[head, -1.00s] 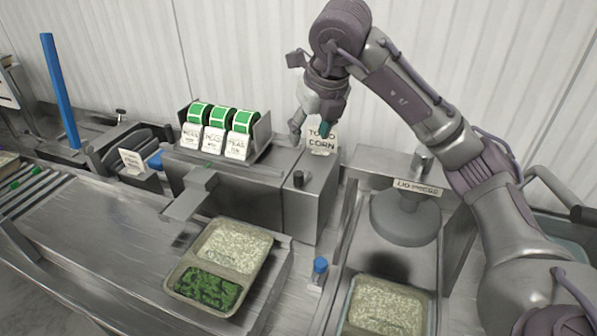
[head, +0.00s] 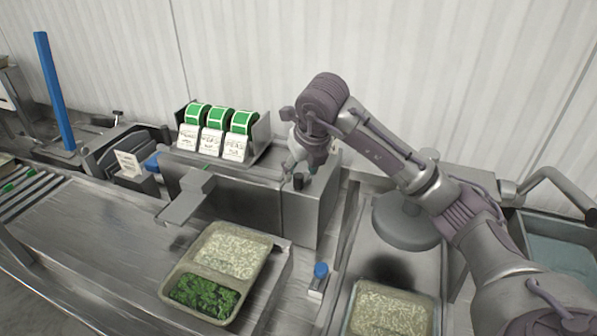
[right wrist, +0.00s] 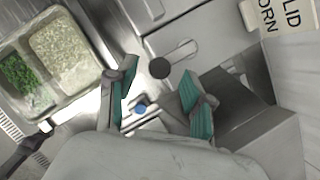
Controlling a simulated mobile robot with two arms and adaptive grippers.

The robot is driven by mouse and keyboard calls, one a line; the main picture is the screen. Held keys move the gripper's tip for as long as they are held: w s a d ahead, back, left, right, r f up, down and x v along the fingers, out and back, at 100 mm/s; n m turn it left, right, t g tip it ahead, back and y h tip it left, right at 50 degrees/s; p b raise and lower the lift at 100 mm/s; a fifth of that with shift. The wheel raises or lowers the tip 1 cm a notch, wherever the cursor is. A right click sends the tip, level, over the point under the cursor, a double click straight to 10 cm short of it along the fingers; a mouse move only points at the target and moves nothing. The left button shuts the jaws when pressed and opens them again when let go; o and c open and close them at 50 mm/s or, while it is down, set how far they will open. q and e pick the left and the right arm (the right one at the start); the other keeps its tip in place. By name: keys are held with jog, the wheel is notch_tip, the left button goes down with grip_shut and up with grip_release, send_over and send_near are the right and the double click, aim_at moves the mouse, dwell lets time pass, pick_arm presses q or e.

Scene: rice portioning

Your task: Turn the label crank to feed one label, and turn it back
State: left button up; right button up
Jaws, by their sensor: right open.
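The label machine (head: 262,195) is a grey metal box with three green label rolls (head: 218,118) on top and a flat plate (head: 185,207) jutting from its front. The label crank shows as a black knob (head: 299,183) on the machine's right part; in the right wrist view the knob (right wrist: 160,68) sits at one end of a pale arm (right wrist: 182,51). My right gripper (head: 300,172) is open and low over the crank. In the right wrist view its teal-padded fingers (right wrist: 158,80) stand on either side of the knob, apart from it. My left gripper is not in view.
A two-part tray of rice and greens (head: 262,262) stands in front of the machine. A blue-capped item (head: 320,270) is to its right.

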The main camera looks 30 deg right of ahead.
aim_at(299, 176)
jog(key=shift+p+x, duration=0.35)
jog(key=shift+x, duration=1.3)
grip_shut()
